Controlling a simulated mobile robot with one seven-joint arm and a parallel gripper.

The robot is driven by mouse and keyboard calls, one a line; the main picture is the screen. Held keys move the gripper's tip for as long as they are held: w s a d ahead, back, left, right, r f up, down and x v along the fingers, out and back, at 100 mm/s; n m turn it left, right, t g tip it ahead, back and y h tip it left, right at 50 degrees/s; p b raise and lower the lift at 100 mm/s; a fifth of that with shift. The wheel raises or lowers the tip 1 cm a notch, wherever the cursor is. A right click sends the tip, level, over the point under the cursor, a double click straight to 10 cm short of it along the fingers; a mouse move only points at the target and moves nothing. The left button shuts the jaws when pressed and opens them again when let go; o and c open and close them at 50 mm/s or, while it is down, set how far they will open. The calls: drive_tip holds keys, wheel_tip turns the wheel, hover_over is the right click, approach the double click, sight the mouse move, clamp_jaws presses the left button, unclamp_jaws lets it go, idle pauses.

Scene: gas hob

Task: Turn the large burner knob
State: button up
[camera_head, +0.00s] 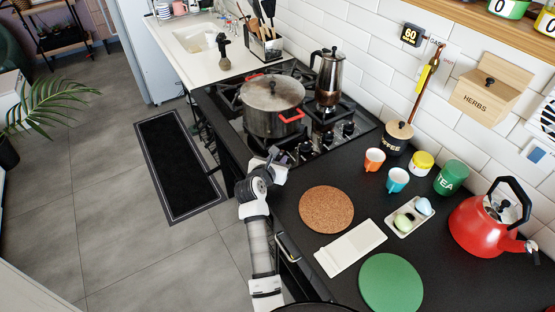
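The gas hob (362,122) is set in the black counter, and a row of dark knobs runs along its right side. One knob (305,149) is closest to my arm, another (327,139) is in the middle, and a third (348,129) is toward the wall. I cannot tell which is the large one. My gripper (274,157) is at the hob's front right corner, just left of the closest knob and apparently apart from it. Its fingers are small and partly hidden, so their opening is unclear.
A steel pot (272,108) with red handles and a moka pot (329,78) stand on the hob. A coffee jar (397,138), orange cup (374,159) and blue cup (397,180) stand to the right. A cork mat (326,210) lies near my arm.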

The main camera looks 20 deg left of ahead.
clamp_jaws()
drive_tip(key=shift+d, duration=0.15)
drive_tip(key=shift+d+n+y, duration=0.1)
drive_tip(key=shift+n+y, duration=0.5)
drive_tip(key=shift+y, duration=0.1)
drive_tip(key=shift+o, duration=1.4)
unclamp_jaws()
drive_tip(key=shift+s, duration=0.15)
drive_tip(key=b+v, duration=0.2)
drive_tip(key=v, duration=1.1)
drive_tip(key=shift+s+d+r+b, duration=0.15)
drive_tip(key=shift+s+r+b, duration=0.1)
drive_tip(key=shift+b, duration=0.15)
